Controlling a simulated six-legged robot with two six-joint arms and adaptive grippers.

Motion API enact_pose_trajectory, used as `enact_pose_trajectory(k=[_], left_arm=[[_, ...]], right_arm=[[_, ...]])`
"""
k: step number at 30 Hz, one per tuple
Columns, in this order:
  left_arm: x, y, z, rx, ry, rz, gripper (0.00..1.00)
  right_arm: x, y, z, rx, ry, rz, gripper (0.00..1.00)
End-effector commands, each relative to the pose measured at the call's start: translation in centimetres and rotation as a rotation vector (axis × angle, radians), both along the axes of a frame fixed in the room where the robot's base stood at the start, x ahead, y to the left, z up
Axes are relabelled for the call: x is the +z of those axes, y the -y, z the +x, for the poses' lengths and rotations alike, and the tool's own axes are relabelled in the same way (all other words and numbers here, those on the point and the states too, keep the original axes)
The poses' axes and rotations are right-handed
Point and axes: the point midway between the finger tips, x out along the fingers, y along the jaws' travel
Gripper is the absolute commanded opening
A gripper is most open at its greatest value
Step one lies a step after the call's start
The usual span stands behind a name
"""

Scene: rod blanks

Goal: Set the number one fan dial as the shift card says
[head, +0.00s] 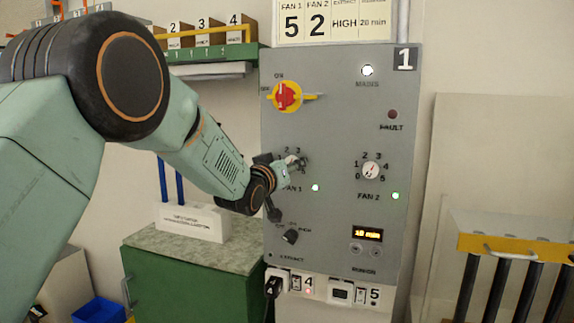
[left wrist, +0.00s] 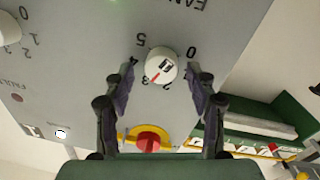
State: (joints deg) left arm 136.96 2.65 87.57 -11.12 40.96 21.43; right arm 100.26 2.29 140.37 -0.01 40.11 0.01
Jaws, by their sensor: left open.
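The fan 1 dial (head: 294,161) is on the grey control panel (head: 335,115), partly hidden by my left gripper (head: 280,165) in the head view. In the left wrist view the white dial (left wrist: 161,67) shows between the two open fingers, its red mark pointing toward about 3. I cannot tell whether the fingers touch it. The shift card (head: 333,22) above the panel reads fan 1: 5, fan 2: 2, extract HIGH, 20 min. My right gripper is not in view.
The fan 2 dial (head: 371,170) is to the right. The red and yellow main switch (head: 286,96) is above, and the extract knob (head: 290,236) below. A green cabinet (head: 190,275) stands at the lower left. A yellow-topped rack (head: 512,243) stands at the right.

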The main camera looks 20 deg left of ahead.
Motion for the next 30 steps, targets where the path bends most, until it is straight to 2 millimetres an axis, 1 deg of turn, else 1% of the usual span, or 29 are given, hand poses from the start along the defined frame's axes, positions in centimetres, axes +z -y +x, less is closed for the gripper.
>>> enact_pose_trajectory(k=[7, 26, 30], left_arm=[[-0.08, -0.02, 0.13, 0.001, -0.001, -0.001, 0.57], [-0.03, 0.0, 0.11, 0.0, 0.0, 0.0, 0.03], [-0.02, 0.0, 0.12, 0.0, 0.0, 0.004, 0.02]], right_arm=[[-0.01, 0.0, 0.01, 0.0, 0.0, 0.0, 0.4], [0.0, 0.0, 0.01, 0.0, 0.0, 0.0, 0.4], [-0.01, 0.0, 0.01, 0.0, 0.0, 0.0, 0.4]])
